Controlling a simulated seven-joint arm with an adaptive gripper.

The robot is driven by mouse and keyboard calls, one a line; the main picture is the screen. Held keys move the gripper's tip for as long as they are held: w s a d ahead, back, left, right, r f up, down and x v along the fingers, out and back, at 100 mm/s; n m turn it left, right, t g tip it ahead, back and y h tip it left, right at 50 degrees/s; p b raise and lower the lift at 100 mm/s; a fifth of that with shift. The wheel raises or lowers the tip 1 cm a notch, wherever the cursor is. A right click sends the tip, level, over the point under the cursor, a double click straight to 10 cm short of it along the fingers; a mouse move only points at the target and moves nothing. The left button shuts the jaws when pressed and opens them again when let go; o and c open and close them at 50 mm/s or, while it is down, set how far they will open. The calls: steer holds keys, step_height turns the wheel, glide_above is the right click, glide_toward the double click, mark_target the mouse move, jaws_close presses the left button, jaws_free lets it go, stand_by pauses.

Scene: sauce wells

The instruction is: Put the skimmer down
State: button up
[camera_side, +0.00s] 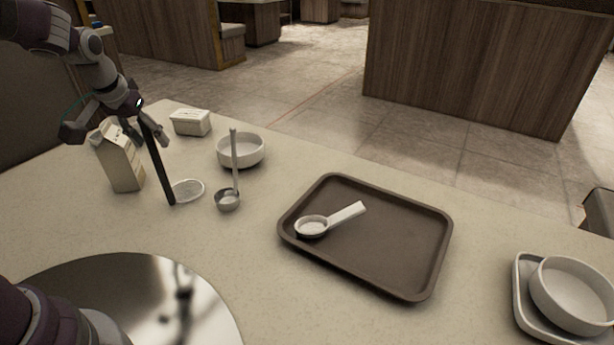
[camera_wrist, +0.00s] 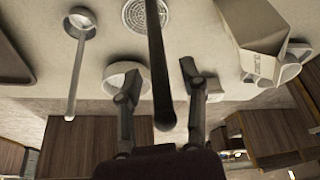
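The skimmer has a round mesh disc (camera_side: 188,190) and a long black handle (camera_side: 161,174). The disc appears to rest on the counter in the side view, and the handle rises steeply, leaning left toward my gripper. My gripper (camera_side: 149,137) is around the upper handle. In the wrist view the disc shows at the top (camera_wrist: 146,14), and the handle runs down between the two fingers of my gripper (camera_wrist: 159,72). The fingers are apart, with a visible gap on each side of the handle.
A carton (camera_side: 122,165) stands close left of the handle. A white tub (camera_side: 191,122), a white bowl (camera_side: 240,151) and a ladle (camera_side: 228,200) are nearby. A brown tray (camera_side: 400,275) holds a white-handled scoop (camera_side: 313,226). Another bowl (camera_side: 575,295) sits far right. Counter between ladle and tray is clear.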

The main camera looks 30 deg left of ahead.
steer(key=shift+r, duration=0.35)
steer(key=v, duration=1.1)
steer(key=s+d+f+m+h, duration=0.1)
steer(key=s+d+m, duration=0.1)
steer(key=s+d, duration=0.2)
steer(key=s+d+f+m+t+h, duration=0.1)
steer(key=s+d+f+m, duration=0.1)
steer(key=s+d, duration=0.3)
steer(key=d+m, duration=0.1)
steer(key=d, duration=0.3)
steer(key=shift+s+d+f+t, duration=0.2)
steer(key=shift+d+f+t, duration=0.05)
steer(key=shift+d+t, duration=0.05)
